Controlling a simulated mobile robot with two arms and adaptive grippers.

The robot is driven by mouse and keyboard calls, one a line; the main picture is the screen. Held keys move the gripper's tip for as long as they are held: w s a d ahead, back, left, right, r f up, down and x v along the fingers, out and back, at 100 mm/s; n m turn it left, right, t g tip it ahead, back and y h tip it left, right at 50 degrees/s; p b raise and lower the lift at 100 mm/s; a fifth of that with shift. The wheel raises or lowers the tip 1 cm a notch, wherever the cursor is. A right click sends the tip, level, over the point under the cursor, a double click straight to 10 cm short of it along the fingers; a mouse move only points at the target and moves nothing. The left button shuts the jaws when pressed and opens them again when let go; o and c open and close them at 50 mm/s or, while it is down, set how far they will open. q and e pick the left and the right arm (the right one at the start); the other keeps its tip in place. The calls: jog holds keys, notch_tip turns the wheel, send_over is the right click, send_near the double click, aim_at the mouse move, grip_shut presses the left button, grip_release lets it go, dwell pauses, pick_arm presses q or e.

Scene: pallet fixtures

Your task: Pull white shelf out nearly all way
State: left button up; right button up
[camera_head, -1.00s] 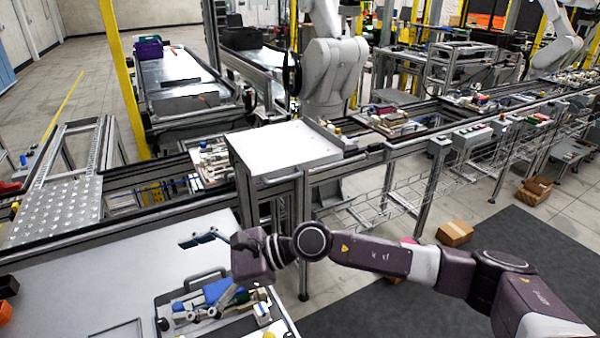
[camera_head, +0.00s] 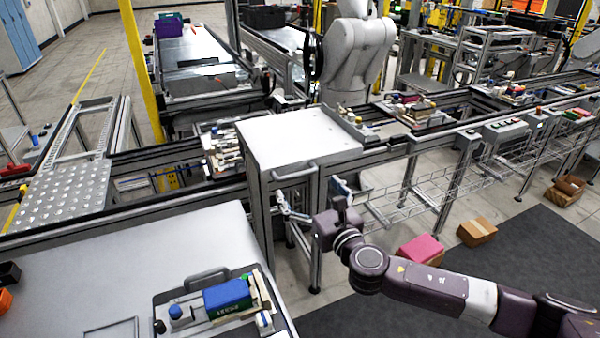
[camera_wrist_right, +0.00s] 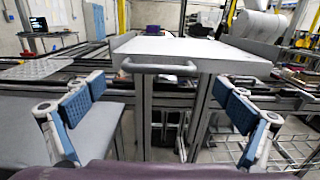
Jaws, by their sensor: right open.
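The white shelf (camera_head: 300,140) is a flat pale slab on a metal frame in the middle of the head view, with a grey bar handle (camera_head: 296,173) on its near edge. In the right wrist view the shelf (camera_wrist_right: 195,48) lies straight ahead, its handle (camera_wrist_right: 158,68) between the fingers in the picture and slightly above them. My right gripper (camera_head: 311,195) is open and empty, just in front of and a little below the handle, apparently not touching it. Its blue-padded fingers (camera_wrist_right: 158,108) are wide apart. My left gripper is not in view.
A grey table (camera_head: 90,265) at the lower left carries a tray (camera_head: 165,298) with a blue-green box and small parts. Conveyor rails (camera_head: 400,145) run either side of the shelf. A pink box (camera_head: 421,249) and cardboard boxes (camera_head: 477,231) lie on the floor at right.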

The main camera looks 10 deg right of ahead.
aim_at(299, 176)
jog(key=shift+w+a+p, duration=0.15)
jog(key=shift+w+a, duration=0.05)
jog(key=shift+w, duration=0.8)
jog(key=shift+w+a+p, duration=0.15)
jog(key=shift+w+a, duration=0.05)
jog(key=shift+w, duration=0.8)
jog(key=shift+w+a+p, duration=0.15)
jog(key=shift+w+a, duration=0.05)
jog(key=shift+w, duration=0.8)
jog(key=shift+c, duration=0.3)
jog(key=c, duration=1.3)
jog(key=shift+c, duration=0.3)
